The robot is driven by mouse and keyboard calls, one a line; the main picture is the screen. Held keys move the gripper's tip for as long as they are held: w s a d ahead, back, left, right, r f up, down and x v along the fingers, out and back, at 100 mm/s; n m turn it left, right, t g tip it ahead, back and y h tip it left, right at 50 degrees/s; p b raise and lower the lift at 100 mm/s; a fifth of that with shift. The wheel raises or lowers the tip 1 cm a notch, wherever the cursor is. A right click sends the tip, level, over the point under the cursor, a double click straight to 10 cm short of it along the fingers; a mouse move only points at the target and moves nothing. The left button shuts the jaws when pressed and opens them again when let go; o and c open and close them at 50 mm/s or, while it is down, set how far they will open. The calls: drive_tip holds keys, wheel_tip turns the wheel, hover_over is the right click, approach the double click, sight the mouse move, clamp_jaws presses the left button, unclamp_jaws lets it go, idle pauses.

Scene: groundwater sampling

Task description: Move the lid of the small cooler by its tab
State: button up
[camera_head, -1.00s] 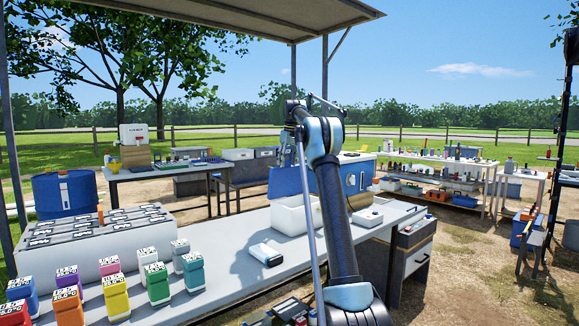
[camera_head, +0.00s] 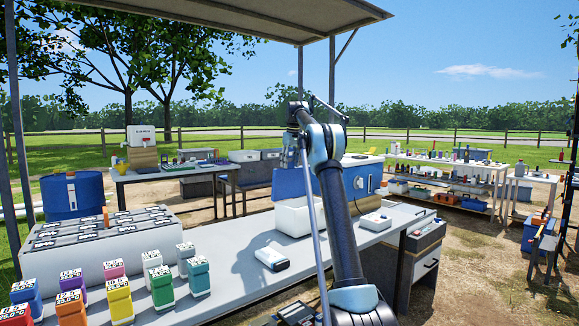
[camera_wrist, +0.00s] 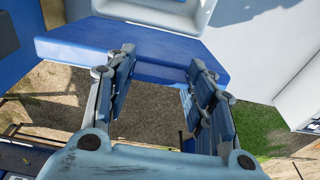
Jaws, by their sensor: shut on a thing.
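The small cooler (camera_head: 291,219) is a white open box on the grey workbench. Its blue lid (camera_head: 290,182) stands raised at the back of the box, partly behind my arm. In the wrist view the lid (camera_wrist: 75,52) shows as a blue slab across the picture, with the cooler's white rim (camera_wrist: 150,14) above it. My gripper (camera_wrist: 160,68) is at the edge of this slab, its two fingers at either side of a blue part and shut on the lid. The tab itself cannot be made out.
A blue box with a white top (camera_head: 362,180) stands right of my arm, behind the bench. Several coloured bottles stand at the left, beside a long grey rack (camera_head: 100,262).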

idle(0.6)
drive_tip(key=o, duration=1.5)
drive_tip(key=shift+w+f, duration=0.1)
drive_tip(key=shift+o, duration=0.2)
wheel_tip(320, 180, up, 7)
drive_tip(key=shift+s+d, duration=0.35)
drive_tip(key=shift+r, duration=0.2)
